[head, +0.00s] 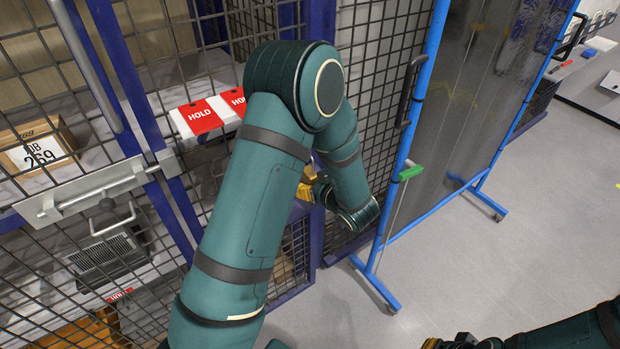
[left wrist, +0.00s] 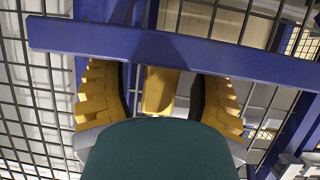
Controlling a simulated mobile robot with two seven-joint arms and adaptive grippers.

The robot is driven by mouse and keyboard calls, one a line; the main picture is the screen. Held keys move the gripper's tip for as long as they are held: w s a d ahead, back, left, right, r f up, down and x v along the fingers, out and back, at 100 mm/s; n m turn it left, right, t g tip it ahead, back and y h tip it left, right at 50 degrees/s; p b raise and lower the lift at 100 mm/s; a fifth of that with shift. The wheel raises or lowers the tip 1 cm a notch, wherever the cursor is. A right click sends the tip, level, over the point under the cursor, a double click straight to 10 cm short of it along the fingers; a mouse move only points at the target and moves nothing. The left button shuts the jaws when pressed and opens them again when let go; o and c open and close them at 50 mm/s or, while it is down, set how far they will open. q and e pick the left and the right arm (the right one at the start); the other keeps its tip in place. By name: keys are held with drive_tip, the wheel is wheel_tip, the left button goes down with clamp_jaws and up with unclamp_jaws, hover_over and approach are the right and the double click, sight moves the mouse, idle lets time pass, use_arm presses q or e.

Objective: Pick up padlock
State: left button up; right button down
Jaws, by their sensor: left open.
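A smooth golden block, which looks like the padlock body (left wrist: 160,92), shows between my left fingers in the left wrist view. A blue bar crosses in front of its upper part, so I cannot see a shackle. My left gripper (head: 308,184) is at the cage front, mostly hidden behind my own arm. In the left wrist view its two ribbed yellow fingers are open on either side of the block, with gaps showing. In the head view I cannot make out the padlock. My right gripper (head: 455,343) shows only in part at the bottom edge; its fingers are unclear.
A blue frame bar (left wrist: 200,54) runs close across the left fingers. Wire mesh (head: 375,90) and a sliding bolt (head: 95,192) are on the cage. Red HOLD cards (head: 198,117) lie inside. A blue-framed screen (head: 425,95) stands right. The grey floor (head: 545,230) is clear.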

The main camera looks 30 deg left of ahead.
use_arm(q)
clamp_jaws()
